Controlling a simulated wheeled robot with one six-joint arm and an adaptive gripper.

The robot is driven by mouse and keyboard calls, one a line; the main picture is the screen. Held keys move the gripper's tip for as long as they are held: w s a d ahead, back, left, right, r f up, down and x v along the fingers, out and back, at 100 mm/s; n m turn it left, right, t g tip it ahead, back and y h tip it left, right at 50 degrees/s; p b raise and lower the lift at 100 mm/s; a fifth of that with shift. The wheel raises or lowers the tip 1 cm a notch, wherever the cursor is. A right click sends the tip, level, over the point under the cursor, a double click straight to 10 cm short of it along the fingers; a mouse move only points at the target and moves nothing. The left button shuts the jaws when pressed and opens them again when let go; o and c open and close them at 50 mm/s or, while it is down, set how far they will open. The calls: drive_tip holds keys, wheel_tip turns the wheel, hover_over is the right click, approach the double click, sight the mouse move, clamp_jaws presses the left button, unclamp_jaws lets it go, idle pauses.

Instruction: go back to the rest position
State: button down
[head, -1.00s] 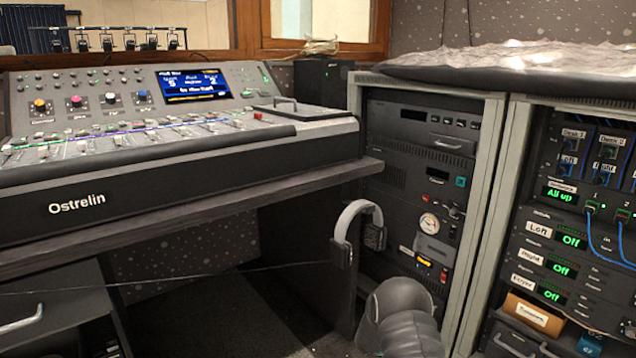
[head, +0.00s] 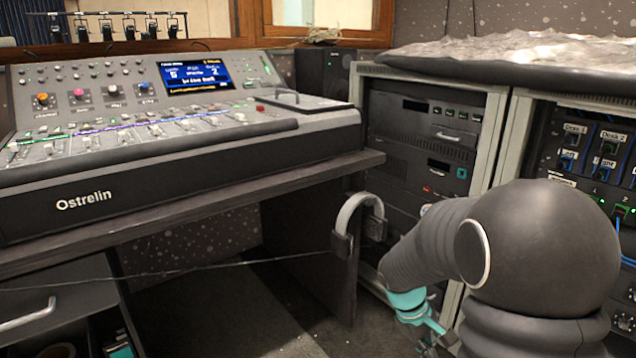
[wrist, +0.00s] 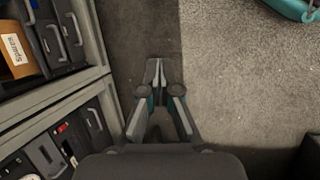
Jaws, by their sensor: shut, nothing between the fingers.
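My gripper (wrist: 158,72) is in the wrist view, pointing down over the grey carpet beside the racks. Its two fingers are together at the tips with nothing between them. In the head view my arm reaches across the lower right, in front of the racks. Part of the teal and grey gripper end (head: 425,318) shows there at the bottom, and its fingertips are not clear. The lighting desk (head: 180,175), marked Ostrelin, stands at the left, with faders and a lit blue screen (head: 196,76). My gripper is well apart from it.
Two equipment racks (head: 503,130) stand at the right, the right one partly hidden by my arm. Headphones (head: 346,213) hang at the desk's end. A thin cable (head: 220,266) crosses below the desk. Carpet (wrist: 240,75) lies open beside the racks in the wrist view.

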drive_tip(key=s+a+r+m+t+y+p, duration=0.2)
drive_tip(key=s+a+r+m+t, duration=0.1)
drive_tip(key=s+r, duration=0.6)
drive_tip(key=s+a+r+m+t+y+p, duration=0.2)
drive_tip(key=s+r, duration=0.6)
drive_tip(key=r, duration=0.5)
drive_tip(key=a+m+t, duration=0.1)
drive_tip(key=a+t, duration=0.1)
drive_tip(key=a, duration=0.1)
drive_tip(key=shift+s, duration=0.35)
